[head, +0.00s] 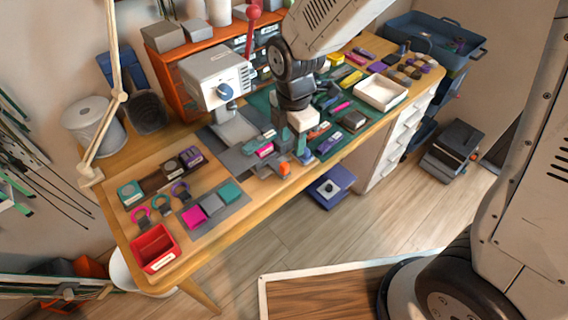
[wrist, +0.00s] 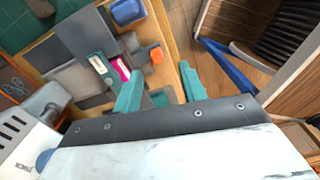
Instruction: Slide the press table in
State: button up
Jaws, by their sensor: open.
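The press (head: 214,78) is a pale grey machine with a blue knob and a red-tipped lever, on the wooden workbench. In front of it lies a dark grey press table (head: 238,161), jutting toward the bench's front edge, with a pink piece (head: 265,150) and an orange knob (head: 284,169). In the wrist view the pink piece (wrist: 120,69) and orange knob (wrist: 156,55) also show. My gripper (head: 292,141) is over the front of the press table; its teal fingers in the wrist view (wrist: 162,86) are apart with nothing held between them. Whether a finger touches the table is unclear.
A red bin (head: 154,248) and coloured pieces on a grey plate (head: 212,205) are at the bench's left. A white tray (head: 381,92) and many small items lie to the right. A blue box (head: 331,187) is on the floor below the bench's front edge.

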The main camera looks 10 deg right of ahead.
aim_at(284, 164)
jog(key=a+f, duration=0.1)
jog(key=f+n, duration=0.1)
jog(key=shift+w+a+f+n, duration=0.1)
jog(key=shift+a+f+n, duration=0.2)
jog(key=shift+a+f, duration=0.1)
jog(key=shift+f, duration=3.65)
